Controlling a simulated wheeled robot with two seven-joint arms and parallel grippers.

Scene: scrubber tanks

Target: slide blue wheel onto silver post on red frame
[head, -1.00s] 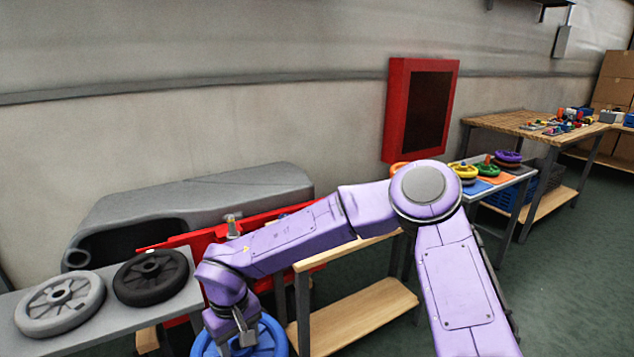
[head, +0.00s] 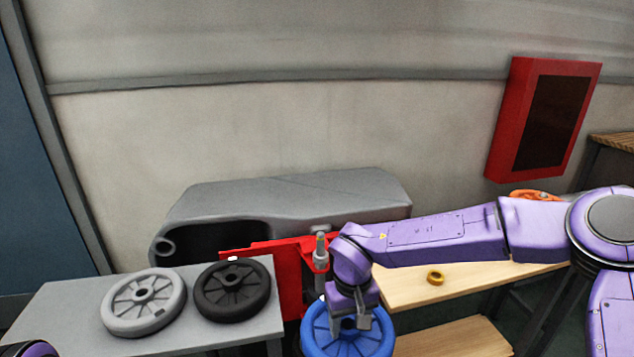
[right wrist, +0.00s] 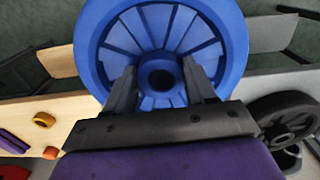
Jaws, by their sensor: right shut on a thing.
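The blue wheel (head: 317,338) is a spoked disc with a dark centre hole, low in the middle of the head view. It also fills the top of the right wrist view (right wrist: 222,45). My right gripper (head: 350,322) is shut on the wheel, its fingers on either side of the hub in the right wrist view (right wrist: 160,85). The red frame (head: 288,268) stands behind, against the grey tank. The silver post (head: 320,252) stands upright on it, just left of my right wrist, apart from the wheel. Of my left arm only a purple piece shows at the bottom left; its gripper is out of view.
A grey wheel (head: 143,302) and a black wheel (head: 232,290) lie on a grey table (head: 62,308) at the left. A grey tank (head: 290,200) stands behind. A wooden table (head: 462,281) with a small yellow ring (head: 435,277) is at the right.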

